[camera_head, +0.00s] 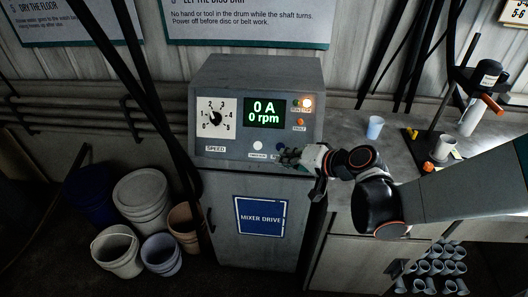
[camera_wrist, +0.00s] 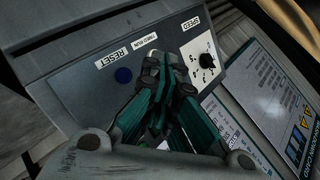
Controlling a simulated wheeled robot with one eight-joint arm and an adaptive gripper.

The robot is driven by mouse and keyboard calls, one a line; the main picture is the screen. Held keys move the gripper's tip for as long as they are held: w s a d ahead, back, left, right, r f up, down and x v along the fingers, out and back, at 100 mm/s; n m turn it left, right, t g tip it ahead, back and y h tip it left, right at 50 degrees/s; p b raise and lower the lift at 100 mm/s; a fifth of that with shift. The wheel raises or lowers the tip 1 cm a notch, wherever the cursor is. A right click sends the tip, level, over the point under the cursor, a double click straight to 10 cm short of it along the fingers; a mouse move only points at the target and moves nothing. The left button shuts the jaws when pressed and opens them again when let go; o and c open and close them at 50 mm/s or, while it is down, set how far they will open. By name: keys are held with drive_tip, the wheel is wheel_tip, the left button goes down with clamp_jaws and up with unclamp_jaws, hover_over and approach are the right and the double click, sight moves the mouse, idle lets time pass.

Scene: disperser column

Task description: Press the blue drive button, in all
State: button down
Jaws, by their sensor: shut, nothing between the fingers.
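The blue button (camera_wrist: 123,75) shows as a dark blue disc on the grey panel (camera_wrist: 80,80) in the wrist view, next to the RESET label (camera_wrist: 112,58). My gripper (camera_wrist: 165,62) is shut and empty, its fingertips to the right of the blue button in that view. In the head view my gripper (camera_head: 288,156) is at the lower right of the panel, right of a white button (camera_head: 258,146). It covers part of the panel there. I cannot tell whether the fingertips touch the panel.
The panel carries a speed dial (camera_head: 216,118), a display (camera_head: 264,112) reading 0 A and 0 rpm, a lit orange lamp (camera_head: 307,102) and a fault lamp (camera_head: 299,122). Buckets (camera_head: 142,200) stand at left. A bench with a blue cup (camera_head: 375,127) is at right.

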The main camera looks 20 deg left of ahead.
sight(280, 147)
drive_tip(key=shift+s+a+f, duration=0.1)
drive_tip(key=shift+s+a, duration=0.5)
drive_tip(key=shift+a, duration=0.1)
drive_tip(key=shift+w, duration=0.1)
drive_tip(key=w+a+f+b, duration=0.1)
drive_tip(key=w+f+b, duration=0.2)
drive_tip(key=w, duration=0.4)
drive_tip(key=shift+w+a+f, duration=0.15)
drive_tip(key=shift+a+f, duration=0.25)
drive_tip(key=shift+f, duration=0.3)
idle(0.7)
drive_tip(key=shift+w+a+f, duration=0.1)
drive_tip(key=shift+w+f, duration=0.15)
drive_tip(key=shift+w, duration=0.1)
